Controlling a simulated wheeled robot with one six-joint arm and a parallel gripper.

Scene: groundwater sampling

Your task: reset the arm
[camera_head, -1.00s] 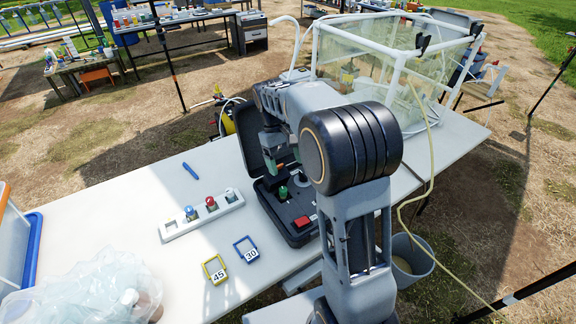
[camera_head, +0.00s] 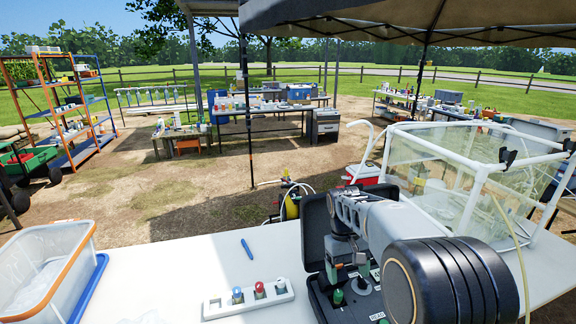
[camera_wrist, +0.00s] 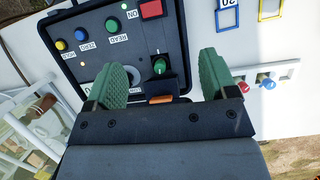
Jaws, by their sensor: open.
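My arm reaches over the table and its gripper (camera_wrist: 163,80) hangs above an open black instrument case. In the wrist view the two green fingers are spread apart and hold nothing. The case panel (camera_wrist: 95,62) carries coloured buttons and labels such as READ, ZERO and ON. A green-topped piece (camera_wrist: 159,66) on the panel shows in the gap between the fingers; whether it is a knob or a cap I cannot tell. In the head view the case's raised lid (camera_head: 315,228) stands behind the gripper, and my arm hides part of the panel.
An orange-rimmed bin (camera_head: 50,310) stands at left. A clear framed tank (camera_head: 440,165) stands at right, close to my arm.

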